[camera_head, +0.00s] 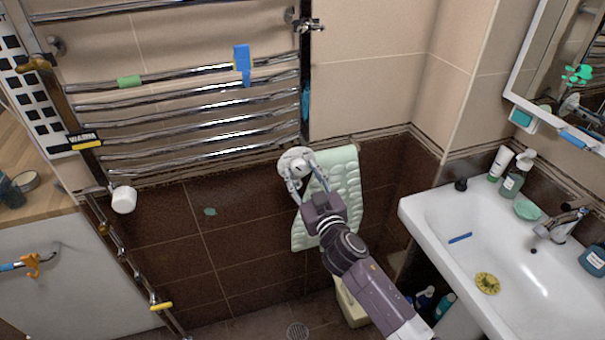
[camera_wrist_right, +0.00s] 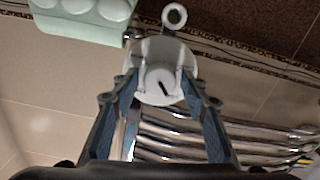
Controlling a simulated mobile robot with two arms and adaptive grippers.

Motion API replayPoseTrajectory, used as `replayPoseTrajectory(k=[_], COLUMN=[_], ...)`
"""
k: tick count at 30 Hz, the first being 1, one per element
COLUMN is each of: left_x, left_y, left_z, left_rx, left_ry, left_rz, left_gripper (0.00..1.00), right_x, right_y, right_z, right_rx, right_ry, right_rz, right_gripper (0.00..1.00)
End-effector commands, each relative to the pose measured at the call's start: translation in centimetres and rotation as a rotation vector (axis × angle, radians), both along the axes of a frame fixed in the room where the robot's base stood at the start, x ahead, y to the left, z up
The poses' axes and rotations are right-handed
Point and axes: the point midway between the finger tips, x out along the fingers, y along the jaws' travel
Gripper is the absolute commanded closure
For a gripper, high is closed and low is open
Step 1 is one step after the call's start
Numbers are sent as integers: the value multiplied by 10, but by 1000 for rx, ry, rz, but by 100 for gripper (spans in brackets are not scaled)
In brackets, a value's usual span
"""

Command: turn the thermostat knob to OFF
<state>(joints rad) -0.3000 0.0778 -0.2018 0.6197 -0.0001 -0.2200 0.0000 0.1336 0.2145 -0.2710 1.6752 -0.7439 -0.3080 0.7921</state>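The white round thermostat knob (camera_head: 299,168) is at the lower right end of the chrome towel ladder (camera_head: 190,120). My right gripper (camera_head: 297,180) reaches up to it from below. In the right wrist view, the knob (camera_wrist_right: 161,82) has a short dark slanted mark on its face and a wider white disc behind it. My right gripper's fingers (camera_wrist_right: 160,95) are spread on either side of the knob, with visible gaps; contact cannot be made out. No readable OFF label shows. My left gripper is not in view.
A pale green padded mat (camera_head: 340,190) hangs close to the right of the knob. A white cylinder (camera_head: 123,199) is at the ladder's lower left. A black-and-yellow WARM tag (camera_head: 85,140) is on the left pipe. The white sink (camera_head: 430,225) stands at right.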

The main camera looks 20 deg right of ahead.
Motion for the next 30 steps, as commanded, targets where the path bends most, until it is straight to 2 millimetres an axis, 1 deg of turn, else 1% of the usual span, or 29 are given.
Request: replayPoseTrajectory(k=[1, 6, 8, 9, 14, 20, 26, 30], left_x=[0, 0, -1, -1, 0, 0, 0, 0], left_y=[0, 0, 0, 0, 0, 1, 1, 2], left_z=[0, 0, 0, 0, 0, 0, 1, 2], left_rx=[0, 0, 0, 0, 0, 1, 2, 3], left_ry=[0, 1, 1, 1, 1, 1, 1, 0], left_rz=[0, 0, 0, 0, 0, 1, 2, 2], left_gripper=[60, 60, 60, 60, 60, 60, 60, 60], right_x=[0, 0, 0, 0, 0, 0, 0, 0], right_y=[0, 0, 0, 0, 0, 0, -1, -1], right_z=[0, 0, 0, 0, 0, 0, 0, 0], right_rx=[0, 0, 0, 0, -12, -78, -217, -346], right_ry=[0, 0, 0, 0, 0, -3, -8, -11], right_rz=[0, 0, 0, 0, 0, -1, -1, -1], right_gripper=[67, 86, 92, 93, 93, 93, 93, 93])
